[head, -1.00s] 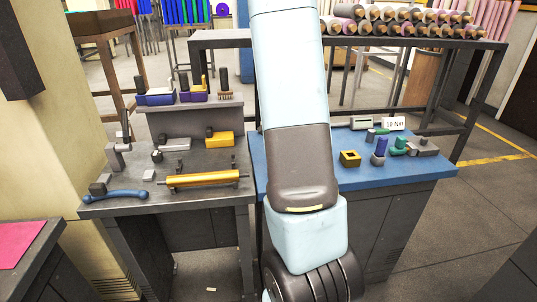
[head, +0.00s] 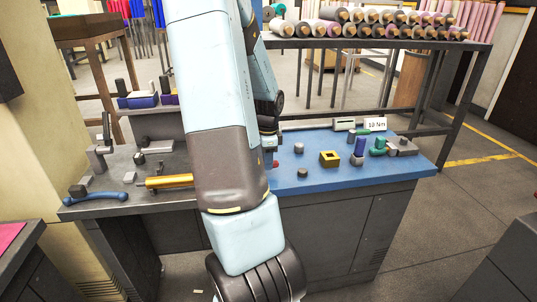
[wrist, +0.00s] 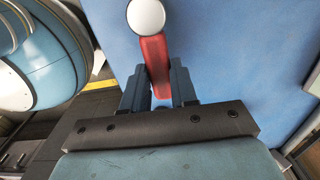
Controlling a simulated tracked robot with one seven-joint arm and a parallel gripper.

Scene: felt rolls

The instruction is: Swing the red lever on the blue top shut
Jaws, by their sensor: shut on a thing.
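The red lever (wrist: 154,50) is a short bar with a pale round cap at its far end, in the wrist view. It lies over the blue top (wrist: 240,60). My gripper (wrist: 158,82) has one dark blue finger on each side of the lever's near part and is shut on it. In the head view the blue top (head: 330,178) is the right-hand bench surface. There my arm hides most of the lever; only a small red bit (head: 275,163) shows beside it at the top's left part.
A grey bench to the left holds a yellow roller (head: 168,182) and a blue-handled tool (head: 97,196). A rack of rolls stands behind.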

